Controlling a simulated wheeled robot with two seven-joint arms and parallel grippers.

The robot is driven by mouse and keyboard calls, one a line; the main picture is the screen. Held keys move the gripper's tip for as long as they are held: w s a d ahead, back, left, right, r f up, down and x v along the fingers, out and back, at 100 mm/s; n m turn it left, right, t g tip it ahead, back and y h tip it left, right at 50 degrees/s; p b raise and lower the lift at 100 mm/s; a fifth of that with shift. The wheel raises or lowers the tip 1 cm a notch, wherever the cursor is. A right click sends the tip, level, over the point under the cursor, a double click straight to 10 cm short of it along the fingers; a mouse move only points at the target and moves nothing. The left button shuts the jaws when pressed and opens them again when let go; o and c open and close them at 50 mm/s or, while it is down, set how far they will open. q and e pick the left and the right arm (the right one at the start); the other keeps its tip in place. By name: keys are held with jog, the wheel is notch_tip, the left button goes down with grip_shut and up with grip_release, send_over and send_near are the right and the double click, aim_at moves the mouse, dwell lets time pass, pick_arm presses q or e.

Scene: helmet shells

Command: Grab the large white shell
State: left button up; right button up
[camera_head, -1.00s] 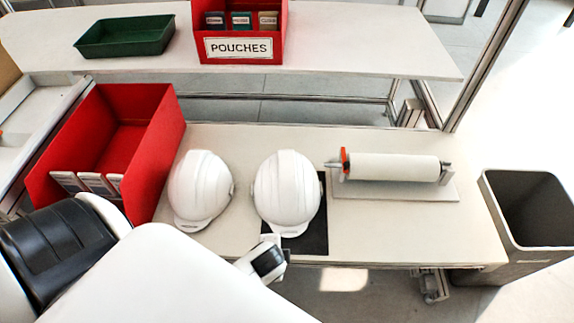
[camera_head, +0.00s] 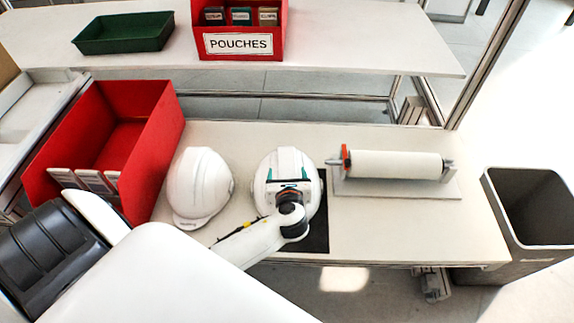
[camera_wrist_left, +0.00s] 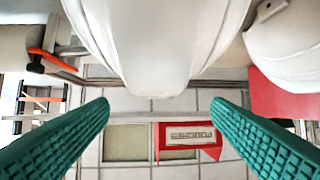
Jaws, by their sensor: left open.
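Two white helmet shells stand on the near table. The right one (camera_head: 283,157), which looks slightly larger, sits on a black mat (camera_head: 318,236). My left gripper (camera_head: 286,172) is right over this shell, with its green fingers on either side of the shell's crown. In the left wrist view the shell (camera_wrist_left: 155,45) fills the top middle, between the two open fingers but beyond their tips in the picture. I cannot tell whether they touch it. The other white shell (camera_head: 198,185) stands to the left and shows at the wrist view's right edge (camera_wrist_left: 290,45). My right gripper is out of view.
A red bin (camera_head: 148,150) with white packets stands at left. A white roll (camera_head: 395,165) on a stand is at right, and a grey waste bin (camera_head: 530,240) beyond the table's end. A back table holds a green tray (camera_head: 123,47) and a red pouches box (camera_head: 238,57).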

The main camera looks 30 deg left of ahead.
aim_at(287, 162)
pick_arm(q)
jog(key=x, duration=0.6)
jog(key=shift+w+b, duration=0.3)
jog(key=shift+c, duration=0.2)
grip_shut()
